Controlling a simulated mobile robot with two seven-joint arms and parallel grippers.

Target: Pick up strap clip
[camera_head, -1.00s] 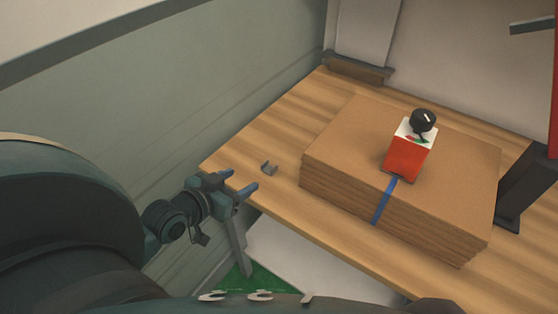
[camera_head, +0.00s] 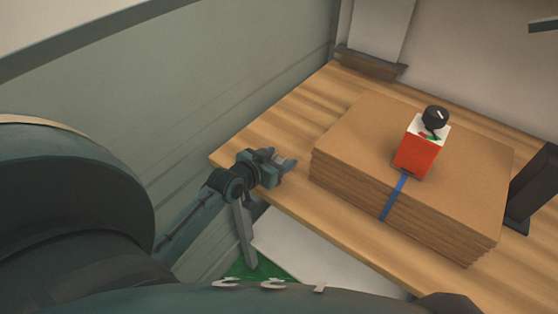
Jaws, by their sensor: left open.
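The strap clip (camera_head: 281,160) is a small grey piece on the wooden table, near its left corner and left of the cardboard stack. It is partly hidden by my left gripper (camera_head: 282,159). The left gripper is open, with its blue fingertips on either side of the clip. I cannot tell whether the fingers touch it. My right gripper is not in view.
A stack of cardboard sheets (camera_head: 345,180) with a blue strap (camera_head: 393,199) lies on the wooden table (camera_head: 265,131). A red and white box (camera_head: 416,157) with a black knob (camera_head: 435,117) stands on it. A grey-green wall (camera_head: 200,90) runs close on the left.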

